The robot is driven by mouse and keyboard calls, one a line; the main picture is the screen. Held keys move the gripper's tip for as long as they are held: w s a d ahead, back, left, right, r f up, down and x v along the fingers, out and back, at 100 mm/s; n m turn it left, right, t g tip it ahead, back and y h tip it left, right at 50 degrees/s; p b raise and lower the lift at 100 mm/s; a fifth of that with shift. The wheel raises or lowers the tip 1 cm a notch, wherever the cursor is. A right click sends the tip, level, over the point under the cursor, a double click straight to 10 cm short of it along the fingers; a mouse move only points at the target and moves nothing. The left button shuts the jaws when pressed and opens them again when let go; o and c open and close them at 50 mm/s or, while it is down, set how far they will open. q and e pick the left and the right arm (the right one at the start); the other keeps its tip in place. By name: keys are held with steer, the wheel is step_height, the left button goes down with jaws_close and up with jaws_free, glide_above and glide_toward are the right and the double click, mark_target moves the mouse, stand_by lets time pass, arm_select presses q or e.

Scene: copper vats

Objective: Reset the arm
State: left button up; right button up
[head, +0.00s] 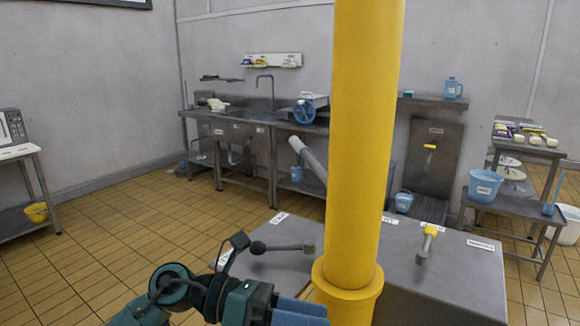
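My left arm comes in at the bottom of the head view, with dark teal and black links and a thin cable. Its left gripper (300,312) appears as blue-grey, finger-like parts cut off by the bottom edge, in front of the metal block and left of the yellow column. I cannot tell whether it is open or shut, and no held object is visible. A lever with a black ball knob (257,248) lies just beyond the wrist in the picture; contact cannot be made out. My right gripper is not in view.
A yellow column (365,150) stands close in front, blocking the middle. A sink bench (235,128) lines the back wall. A side table (535,152) stands right. Tiled floor (120,235) is free at left.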

arm_select(q)
steer(key=w+a+f+n+t+y+p, duration=0.15)
steer(key=a+f+n+t, duration=0.25)
steer(key=n+t, duration=0.9)
steer(key=w+a+f+n+t+y, duration=0.25)
steer(key=a+n+t, duration=0.35)
steer(key=n, duration=1.3)
steer(key=s+a+f+n+g+y, duration=0.3)
steer(key=s+f+n, duration=0.4)
steer(key=f, duration=0.3)
steer(key=s+a+f+n+g+y+p, duration=0.1)
steer(key=s+a+f+n+g+y, duration=0.2)
steer(key=s+f+n+y, duration=0.3)
step_height(320, 180, down, 5)
steer(key=shift+s+a+f+n+p, duration=0.1)
steer(key=shift+s+a+n+p, duration=0.25)
steer(key=shift+s+n, duration=0.2)
